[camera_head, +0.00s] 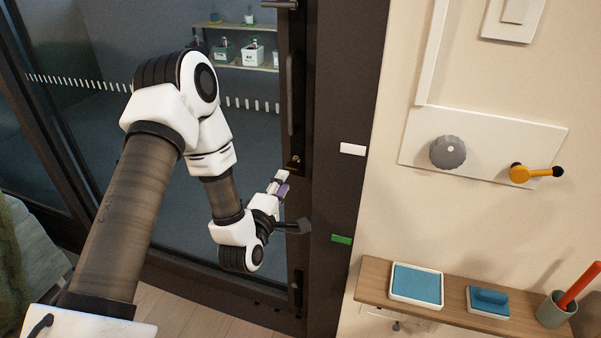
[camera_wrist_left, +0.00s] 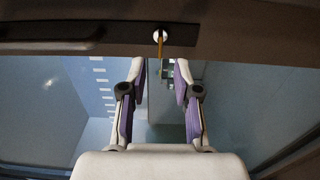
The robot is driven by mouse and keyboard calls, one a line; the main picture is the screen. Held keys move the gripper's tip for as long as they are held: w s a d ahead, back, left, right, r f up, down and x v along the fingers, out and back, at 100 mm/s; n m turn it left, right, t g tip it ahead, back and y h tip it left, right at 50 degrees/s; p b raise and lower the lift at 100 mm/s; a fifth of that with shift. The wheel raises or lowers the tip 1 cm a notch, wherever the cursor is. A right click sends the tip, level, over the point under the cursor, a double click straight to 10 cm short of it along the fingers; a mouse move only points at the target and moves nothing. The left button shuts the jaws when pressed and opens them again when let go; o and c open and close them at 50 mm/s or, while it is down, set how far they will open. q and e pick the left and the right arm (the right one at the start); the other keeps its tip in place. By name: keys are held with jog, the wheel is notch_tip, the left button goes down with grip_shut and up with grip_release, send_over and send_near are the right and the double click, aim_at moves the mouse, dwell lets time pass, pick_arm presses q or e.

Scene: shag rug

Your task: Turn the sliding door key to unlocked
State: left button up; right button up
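The sliding door (camera_head: 297,120) has a dark frame and glass panes. Its lock, a small round metal cylinder with a brass-coloured key (camera_wrist_left: 161,42), sits on the dark frame at the top middle of the left wrist view. The lock plate (camera_head: 294,163) also shows in the head view, just above my left fingertips. My left gripper (camera_head: 281,184) is in front of the door frame. In the left wrist view its two purple-padded fingers (camera_wrist_left: 160,72) are apart, with the key between and beyond their tips. I see no contact with the key. My right gripper is out of view.
Right of the door, the wall carries a grey knob (camera_head: 448,152) and an orange lever (camera_head: 532,173) on a white panel. Below is a wooden shelf (camera_head: 454,313) with a blue-topped tray (camera_head: 416,285), a blue pad and a cup. White (camera_head: 352,149) and green (camera_head: 341,239) tags mark the door surround.

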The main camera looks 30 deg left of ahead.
aim_at(291, 168)
pick_arm(q)
jog(key=x, duration=0.7)
jog(key=shift+p, duration=0.3)
jog(key=shift+d, duration=0.1)
grip_shut()
